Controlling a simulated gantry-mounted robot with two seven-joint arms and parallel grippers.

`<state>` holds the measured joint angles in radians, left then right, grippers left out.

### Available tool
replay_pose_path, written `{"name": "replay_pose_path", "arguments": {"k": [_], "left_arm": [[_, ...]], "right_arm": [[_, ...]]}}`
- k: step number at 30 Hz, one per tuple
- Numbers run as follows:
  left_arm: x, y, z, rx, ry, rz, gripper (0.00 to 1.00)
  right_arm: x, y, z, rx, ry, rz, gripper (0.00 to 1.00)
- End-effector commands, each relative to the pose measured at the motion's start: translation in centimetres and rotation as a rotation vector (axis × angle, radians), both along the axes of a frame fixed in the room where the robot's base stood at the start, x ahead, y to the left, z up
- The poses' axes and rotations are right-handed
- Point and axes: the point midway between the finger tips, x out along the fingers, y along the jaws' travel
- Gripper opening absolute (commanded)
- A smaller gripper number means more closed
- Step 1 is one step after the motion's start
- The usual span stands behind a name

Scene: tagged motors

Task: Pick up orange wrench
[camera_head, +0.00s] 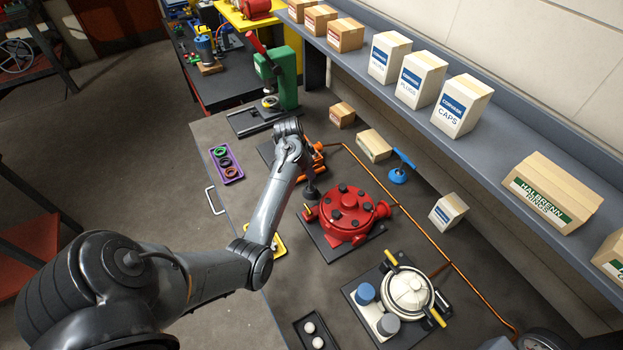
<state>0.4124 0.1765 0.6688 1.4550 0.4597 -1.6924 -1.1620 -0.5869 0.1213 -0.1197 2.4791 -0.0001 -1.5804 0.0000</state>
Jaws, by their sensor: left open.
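My left arm reaches across the workbench. Its gripper (311,193) hangs below the wrist, small and dark, just left of the red motor (345,212). The jaws are open, and I see nothing held between them. An orange object (317,160) sits right behind my wrist and is partly hidden by it; I cannot tell whether it is the orange wrench or part of a machine. No other wrench shape stands out. A yellow piece (279,246) lies partly hidden behind my forearm. My right gripper is out of view.
A purple tray (227,164) with rings lies left of my forearm. A green press (284,80) stands behind. A cream motor (409,293) with yellow handles is front right. A blue T-handled tool (399,174) and small boxes line the back, below a shelf (470,150) of cartons.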

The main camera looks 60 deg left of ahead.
Motion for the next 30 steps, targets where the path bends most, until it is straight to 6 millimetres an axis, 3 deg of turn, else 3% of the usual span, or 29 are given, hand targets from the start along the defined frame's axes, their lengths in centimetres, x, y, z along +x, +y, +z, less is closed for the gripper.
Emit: {"name": "replay_pose_path", "arguments": {"k": [8, 18, 28, 30], "left_arm": [[0.4, -0.1, -1.5, 0.0, 0.0, 0.0, 0.47], [1.5, -0.5, -5.4, -0.001, 0.0, 0.0, 0.47], [1.7, -0.5, -6.0, 0.001, 0.0, -0.001, 0.47], [1.7, -0.5, -6.0, 0.001, 0.0, -0.001, 0.39]], "right_arm": [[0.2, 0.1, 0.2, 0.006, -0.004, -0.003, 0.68], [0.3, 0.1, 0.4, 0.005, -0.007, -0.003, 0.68], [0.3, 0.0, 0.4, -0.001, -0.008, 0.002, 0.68], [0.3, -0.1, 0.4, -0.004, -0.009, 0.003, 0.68]]}}
